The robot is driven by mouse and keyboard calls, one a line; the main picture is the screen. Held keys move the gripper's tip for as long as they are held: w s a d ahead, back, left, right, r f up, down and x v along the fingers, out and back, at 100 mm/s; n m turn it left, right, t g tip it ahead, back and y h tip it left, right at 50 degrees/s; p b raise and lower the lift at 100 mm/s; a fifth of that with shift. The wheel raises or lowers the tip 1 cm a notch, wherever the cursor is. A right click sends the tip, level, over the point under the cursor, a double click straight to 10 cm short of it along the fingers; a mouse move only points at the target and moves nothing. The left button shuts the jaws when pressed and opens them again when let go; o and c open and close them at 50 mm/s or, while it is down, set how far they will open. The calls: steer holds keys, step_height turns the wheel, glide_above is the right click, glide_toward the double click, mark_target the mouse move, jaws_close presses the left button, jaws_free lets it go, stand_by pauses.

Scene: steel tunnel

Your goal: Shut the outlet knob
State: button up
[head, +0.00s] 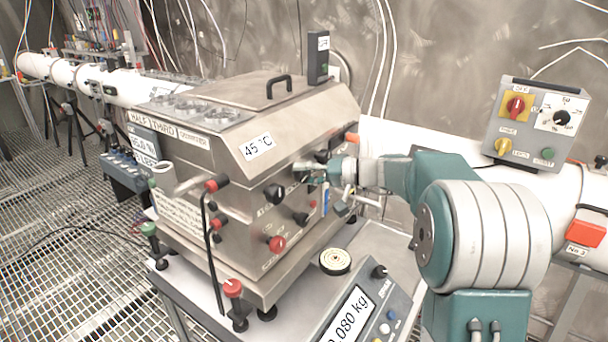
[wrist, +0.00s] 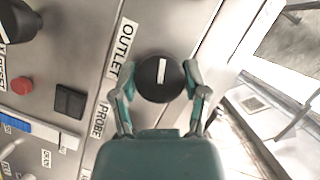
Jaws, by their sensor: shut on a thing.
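The outlet knob (wrist: 153,92) is a round black knob with a white pointer line. It sits on the steel panel beside the "OUTLET" label (wrist: 122,48). In the wrist view its pointer line runs nearly straight up and down. My gripper (wrist: 156,80) is shut on the knob, one finger on each side. In the head view my gripper (head: 308,172) reaches from the right to the side panel of the steel bath (head: 240,128). Which knob it holds is hard to make out there.
The wrist view shows a red button (wrist: 20,86), a black switch (wrist: 69,101) and a "PROBE" label (wrist: 99,127) left of the knob. The head view shows a scale (head: 362,312), a round tin (head: 335,261) and a control box (head: 536,122) on the right.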

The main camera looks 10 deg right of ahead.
steer(key=m+y, duration=0.1)
steer(key=m, duration=0.1)
steer(key=m+y, duration=0.1)
steer(key=m, duration=0.2)
steer(key=shift+f, duration=0.2)
steer(key=m+t, duration=0.1)
steer(key=m, duration=0.1)
steer(key=m+y, duration=0.1)
steer(key=m, duration=0.2)
steer(key=shift+f+m+t+y, duration=0.1)
steer(key=shift+m+t+y, duration=0.2)
steer(key=shift+t, duration=0.1)
steer(key=m+t, duration=0.1)
steer(key=m, duration=0.2)
steer(key=m+t, duration=0.2)
steer(key=m, duration=0.1)
steer(key=shift+f+m, duration=0.15)
steer(key=shift+m, duration=0.25)
steer(key=shift+f+m+t+h, duration=0.1)
steer(key=shift+m+t+h, duration=0.2)
steer(key=shift+m+t, duration=0.85)
steer(key=shift+m+t+h, duration=0.25)
steer(key=shift+m+h, duration=0.05)
steer(key=shift+m, duration=1.75)
steer(key=o, duration=1.1)
steer(key=shift+o, duration=0.2)
steer(key=shift+r, duration=0.2)
